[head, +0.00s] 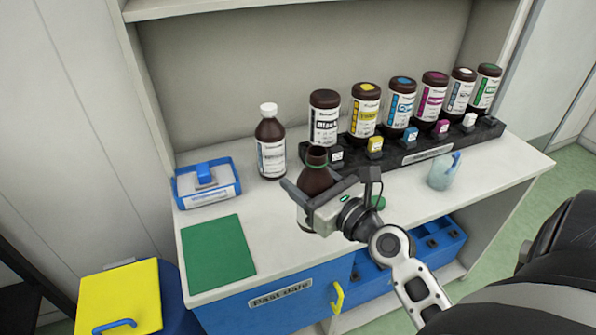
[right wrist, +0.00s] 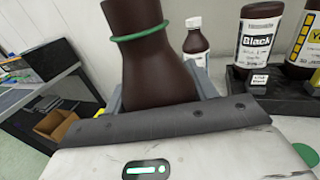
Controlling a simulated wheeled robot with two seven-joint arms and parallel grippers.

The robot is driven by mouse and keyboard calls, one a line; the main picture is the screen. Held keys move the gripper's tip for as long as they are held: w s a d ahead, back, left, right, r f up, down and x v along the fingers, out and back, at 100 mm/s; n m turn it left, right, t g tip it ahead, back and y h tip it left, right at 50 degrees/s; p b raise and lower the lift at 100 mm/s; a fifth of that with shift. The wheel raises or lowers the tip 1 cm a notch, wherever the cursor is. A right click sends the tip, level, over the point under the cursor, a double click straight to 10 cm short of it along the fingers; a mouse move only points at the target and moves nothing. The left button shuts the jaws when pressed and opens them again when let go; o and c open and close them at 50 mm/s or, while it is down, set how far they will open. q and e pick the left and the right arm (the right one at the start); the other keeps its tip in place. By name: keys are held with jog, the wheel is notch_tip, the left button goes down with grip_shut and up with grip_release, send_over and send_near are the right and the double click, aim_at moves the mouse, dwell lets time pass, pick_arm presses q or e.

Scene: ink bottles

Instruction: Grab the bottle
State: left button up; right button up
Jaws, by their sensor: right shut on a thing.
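A brown bottle (head: 314,178) with a green ring round its neck stands near the front of the white counter, and its top looks uncapped. My right gripper (head: 312,200) is shut on it from the front right. In the right wrist view the bottle (right wrist: 150,60) rises upright between the fingers, and its lower part is hidden behind the gripper. Another brown bottle (head: 270,142) with a white cap and label stands behind it to the left, apart from the gripper. My left gripper does not show.
A black rack (head: 425,150) with several labelled ink bottles stands along the back right. A blue-rimmed tray (head: 207,195) and a green mat (head: 217,250) lie at the left. A clear cup with a blue handle (head: 441,175) stands at the right.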

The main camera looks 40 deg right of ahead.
aim_at(322, 186)
jog(key=shift+s+a+r, duration=0.1)
jog(key=shift+s+r, duration=0.35)
jog(key=shift+s, duration=0.5)
jog(key=shift+s+r, duration=0.4)
jog(key=shift+s, duration=0.55)
jog(key=shift+s+a+r, duration=0.1)
jog(key=shift+s+r, duration=0.35)
jog(key=shift+s, duration=0.5)
jog(key=shift+s, duration=0.1)
